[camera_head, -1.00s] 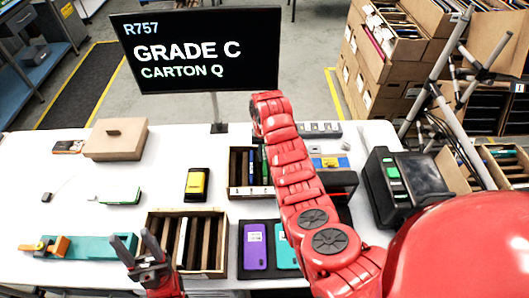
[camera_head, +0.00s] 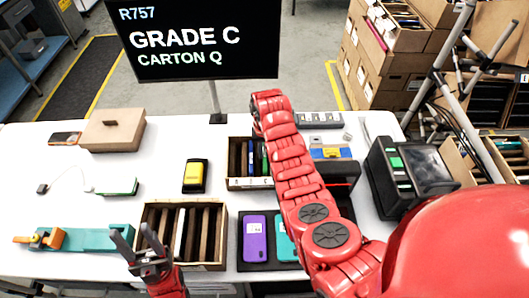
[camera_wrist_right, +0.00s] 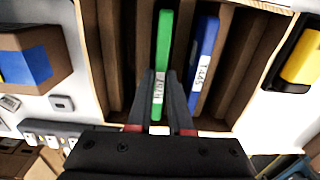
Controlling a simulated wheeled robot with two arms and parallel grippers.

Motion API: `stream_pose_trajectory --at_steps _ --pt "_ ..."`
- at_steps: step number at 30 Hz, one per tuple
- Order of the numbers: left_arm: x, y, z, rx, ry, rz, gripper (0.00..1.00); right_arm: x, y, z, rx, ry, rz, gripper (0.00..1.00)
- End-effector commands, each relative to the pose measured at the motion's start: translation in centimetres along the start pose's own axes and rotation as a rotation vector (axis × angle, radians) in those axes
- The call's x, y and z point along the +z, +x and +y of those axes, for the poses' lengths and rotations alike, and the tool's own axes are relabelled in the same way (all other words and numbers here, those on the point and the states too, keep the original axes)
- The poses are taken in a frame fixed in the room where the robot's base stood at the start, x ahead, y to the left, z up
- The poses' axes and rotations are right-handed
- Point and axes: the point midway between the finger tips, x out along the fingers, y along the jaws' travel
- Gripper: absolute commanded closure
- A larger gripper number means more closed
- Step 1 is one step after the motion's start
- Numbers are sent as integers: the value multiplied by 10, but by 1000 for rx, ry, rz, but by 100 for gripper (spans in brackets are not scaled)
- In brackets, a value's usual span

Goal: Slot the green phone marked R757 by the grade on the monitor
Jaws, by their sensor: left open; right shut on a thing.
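The monitor (camera_head: 200,40) reads R757, GRADE C, CARTON Q. A slotted carton (camera_head: 238,184) stands at the back middle of the table, partly hidden by my right arm. In the right wrist view, my right gripper (camera_wrist_right: 161,82) is shut on a green phone (camera_wrist_right: 163,40) that stands between the carton's dividers; its white label is too blurred to read surely. A blue phone (camera_wrist_right: 203,55) with a white label stands in a slot beside it. In the head view my right gripper is hidden. My left gripper (camera_head: 135,236) is open and empty at the front carton's left edge.
A second slotted carton (camera_head: 147,216) stands at the front. Right of it, a purple phone (camera_head: 255,240) and a teal phone lie on a dark tray (camera_head: 242,266).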

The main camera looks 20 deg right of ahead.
Motion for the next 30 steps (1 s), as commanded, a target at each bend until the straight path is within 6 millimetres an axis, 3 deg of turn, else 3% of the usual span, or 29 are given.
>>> stream_pose_trajectory --at_steps 25,26,30 --pt "0 -2 0 0 0 0 47 0 2 0 0 0 1 100" --pt "0 -2 0 0 0 0 47 0 2 0 0 0 1 80" --pt "0 -2 0 0 0 0 47 0 2 0 0 0 1 55"
